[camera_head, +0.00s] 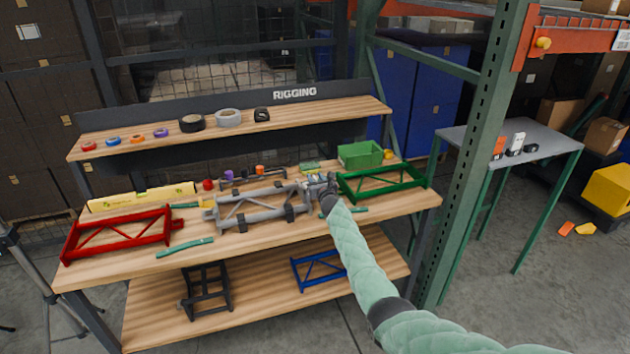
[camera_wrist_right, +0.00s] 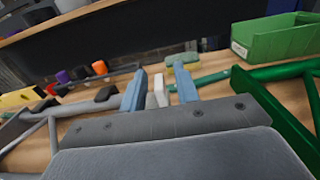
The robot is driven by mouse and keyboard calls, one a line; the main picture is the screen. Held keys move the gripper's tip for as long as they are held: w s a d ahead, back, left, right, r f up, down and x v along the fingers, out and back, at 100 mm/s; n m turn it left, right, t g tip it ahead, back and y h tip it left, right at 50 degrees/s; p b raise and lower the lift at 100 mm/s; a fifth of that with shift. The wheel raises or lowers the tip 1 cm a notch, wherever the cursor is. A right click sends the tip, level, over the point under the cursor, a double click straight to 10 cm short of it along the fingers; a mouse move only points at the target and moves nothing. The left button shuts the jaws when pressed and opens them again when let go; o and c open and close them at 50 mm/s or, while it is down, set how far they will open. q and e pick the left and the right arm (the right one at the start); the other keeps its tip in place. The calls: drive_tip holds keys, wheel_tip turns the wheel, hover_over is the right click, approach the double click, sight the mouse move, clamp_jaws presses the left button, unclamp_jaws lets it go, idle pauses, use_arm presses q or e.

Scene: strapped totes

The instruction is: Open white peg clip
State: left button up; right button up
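My right gripper (camera_head: 322,180) is over the workbench, at the right end of a grey truss frame (camera_head: 238,221). In the right wrist view its two blue fingers (camera_wrist_right: 162,90) stand apart. A small white and pale grey piece, which looks like the white peg clip (camera_wrist_right: 160,93), shows between the fingers. It is close to the left finger, with a gap to the right one; I cannot tell if it touches. Its lower part is hidden behind the gripper body. In the head view the clip is not distinguishable. My left gripper is not in view.
A green frame (camera_head: 391,189) and green bin (camera_head: 360,155) are right of the gripper. A red frame (camera_head: 119,234) and yellow level (camera_head: 142,197) are at left. A shelf (camera_head: 240,121) with tape rolls runs behind. A green rack post (camera_head: 483,150) stands at right.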

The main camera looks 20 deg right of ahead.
drive_tip(key=shift+w, duration=0.2)
clamp_jaws()
drive_tip(key=shift+a, duration=0.1)
